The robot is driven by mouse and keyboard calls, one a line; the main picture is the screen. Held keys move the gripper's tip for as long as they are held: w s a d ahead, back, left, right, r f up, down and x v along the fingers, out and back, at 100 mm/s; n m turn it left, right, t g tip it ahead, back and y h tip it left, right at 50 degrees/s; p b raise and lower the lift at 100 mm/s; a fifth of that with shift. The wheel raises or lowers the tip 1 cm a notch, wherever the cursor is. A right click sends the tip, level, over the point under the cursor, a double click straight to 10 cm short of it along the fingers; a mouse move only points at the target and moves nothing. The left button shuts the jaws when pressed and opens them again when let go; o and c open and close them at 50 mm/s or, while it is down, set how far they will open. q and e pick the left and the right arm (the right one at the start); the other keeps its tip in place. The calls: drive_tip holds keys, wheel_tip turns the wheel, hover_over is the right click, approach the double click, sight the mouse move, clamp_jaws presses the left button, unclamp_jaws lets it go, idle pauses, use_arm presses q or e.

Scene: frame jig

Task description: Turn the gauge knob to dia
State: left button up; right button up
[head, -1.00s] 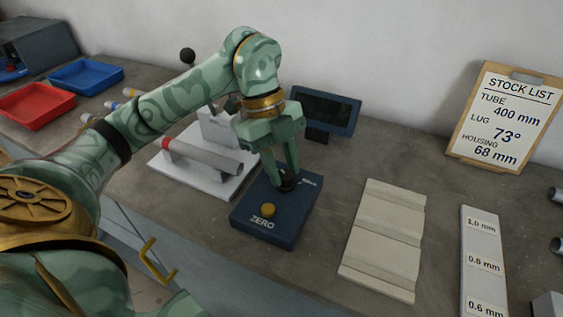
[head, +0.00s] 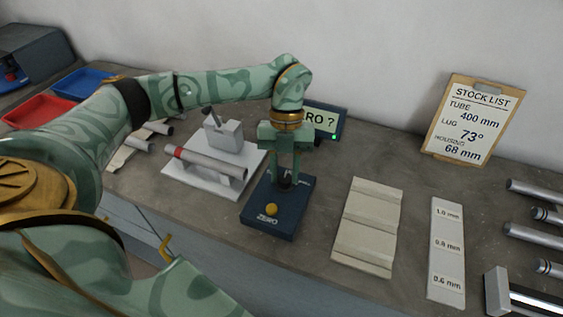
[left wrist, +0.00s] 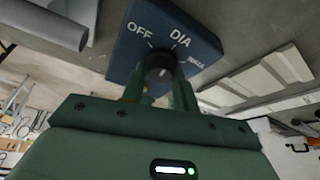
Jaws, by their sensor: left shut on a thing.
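The dark blue gauge box (head: 262,224) sits on the bench, with a yellow ZERO button (head: 271,209) on its near end. My left gripper (head: 285,182) points down at the box's far part and is shut on the black gauge knob (left wrist: 158,68). In the left wrist view, the labels OFF, DIA and a third, blurred one are arranged around the knob. A small pale mark shows on the knob, but its exact direction is hard to tell. The gauge display (head: 325,121) behind is lit and reads "RO ?", its left part hidden by my arm. My right gripper is out of view.
A white fixture (head: 200,185) with a grey tube stands left of the box. A ridged beige plate (head: 368,228) and a thickness strip (head: 447,262) lie to the right. A stock list clipboard (head: 472,120) leans on the wall. Several metal tubes lie far right.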

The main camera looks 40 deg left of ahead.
use_arm(q)
drive_tip(key=shift+d+m+y+p, duration=0.1)
drive_tip(key=shift+m+y+p, duration=0.2)
drive_tip(key=shift+m+p, duration=0.6)
drive_tip(key=o, duration=1)
drive_tip(key=shift+c, duration=0.2)
drive_tip(key=shift+w+r, duration=0.1)
drive_tip(key=p+v, duration=0.1)
drive_tip(key=v, duration=1.5)
drive_tip(key=shift+w+p, duration=0.3)
drive_tip(key=shift+p, duration=0.1)
drive_tip(key=shift+s+d, duration=0.1)
drive_tip(key=shift+d, duration=0.05)
